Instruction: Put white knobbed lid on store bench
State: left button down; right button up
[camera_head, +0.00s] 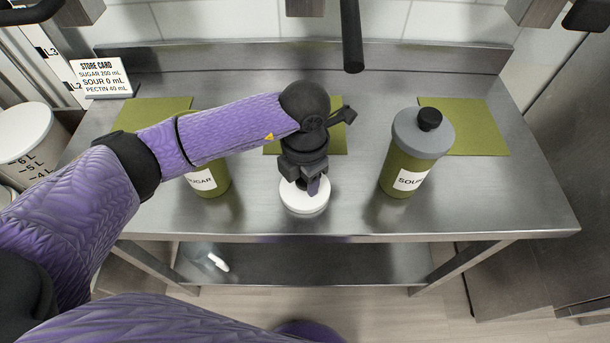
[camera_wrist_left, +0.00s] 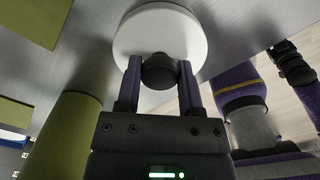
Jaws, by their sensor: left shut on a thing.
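The white lid (camera_head: 304,199) is at the front middle of the steel store bench (camera_head: 345,212), near its front edge. I cannot tell whether it rests on the steel or hangs just above it. My left gripper (camera_head: 309,182) points down over the lid. In the left wrist view, my left gripper (camera_wrist_left: 159,74) has its two purple fingers shut on the dark knob of the white lid (camera_wrist_left: 160,30). The lid looks level.
A green SUGAR bottle (camera_head: 212,184) stands left of the lid, partly behind my arm. A green SOUR bottle (camera_head: 397,175) with grey lid stands right. Green mats (camera_head: 477,130) lie along the back. The store card (camera_head: 102,77) stands at back left. A dark bar (camera_head: 351,35) hangs above.

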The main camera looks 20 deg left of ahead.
pick_arm(q)
jog(key=shift+f, duration=0.1)
jog(key=shift+c, duration=1.2)
grip_release()
jog(key=shift+r, duration=0.3)
notch_tip(320, 180, up, 7)
jog(key=shift+r+p, duration=0.1)
jog(key=shift+p, duration=0.75)
